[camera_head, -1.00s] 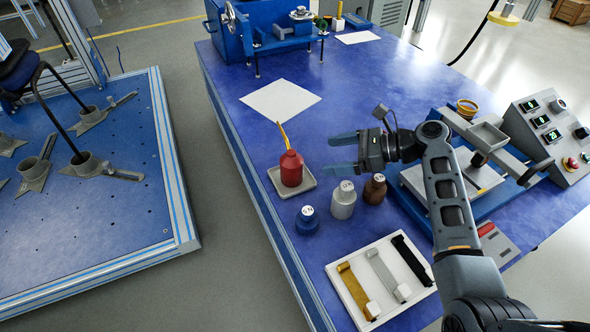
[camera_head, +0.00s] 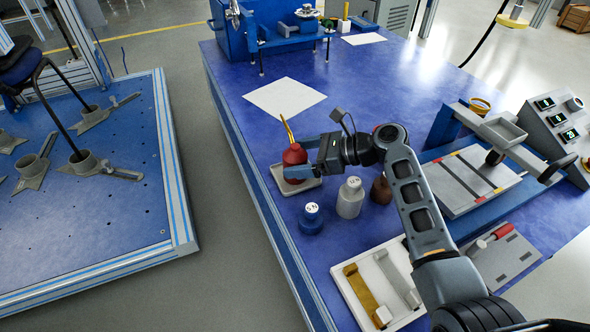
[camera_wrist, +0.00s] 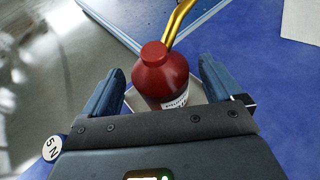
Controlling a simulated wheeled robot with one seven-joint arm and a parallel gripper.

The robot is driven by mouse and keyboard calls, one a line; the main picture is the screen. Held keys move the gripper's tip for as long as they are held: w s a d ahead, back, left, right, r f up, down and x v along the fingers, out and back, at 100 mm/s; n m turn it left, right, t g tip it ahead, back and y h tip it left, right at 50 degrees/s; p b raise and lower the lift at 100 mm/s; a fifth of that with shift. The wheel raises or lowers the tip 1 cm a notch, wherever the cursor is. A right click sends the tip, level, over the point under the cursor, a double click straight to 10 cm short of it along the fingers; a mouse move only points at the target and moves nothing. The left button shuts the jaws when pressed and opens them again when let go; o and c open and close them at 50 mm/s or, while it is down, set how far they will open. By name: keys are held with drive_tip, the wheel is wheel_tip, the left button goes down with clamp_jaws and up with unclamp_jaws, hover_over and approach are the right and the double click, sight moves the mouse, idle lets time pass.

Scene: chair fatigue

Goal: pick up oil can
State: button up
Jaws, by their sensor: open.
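The oil can (camera_head: 293,156) is a red bottle with a thin yellow spout, standing upright on a small light grey tray (camera_head: 280,184). My gripper (camera_head: 296,156) is open at the can, one finger on its far side and one on its near side. In the wrist view, the red can (camera_wrist: 160,75) stands between the two blue-grey fingers (camera_wrist: 160,85), with a visible gap on each side. Its gold spout bends up and away, and a white label shows low on its body. The near finger hides part of the can's lower body in the head view.
A blue 5 N weight (camera_head: 311,217), a white weight (camera_head: 350,198) and a partly hidden brown weight (camera_head: 381,189) stand close to the tray. A white tray of bars (camera_head: 345,285) lies nearer. A white sheet (camera_head: 285,97) lies behind on clear blue table.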

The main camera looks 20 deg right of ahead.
drive_tip(key=shift+x, duration=0.75)
drive_tip(key=c, duration=1.3)
drive_tip(key=shift+w+r, duration=0.1)
drive_tip(key=shift+c, duration=0.5)
drive_tip(key=shift+r, duration=0.1)
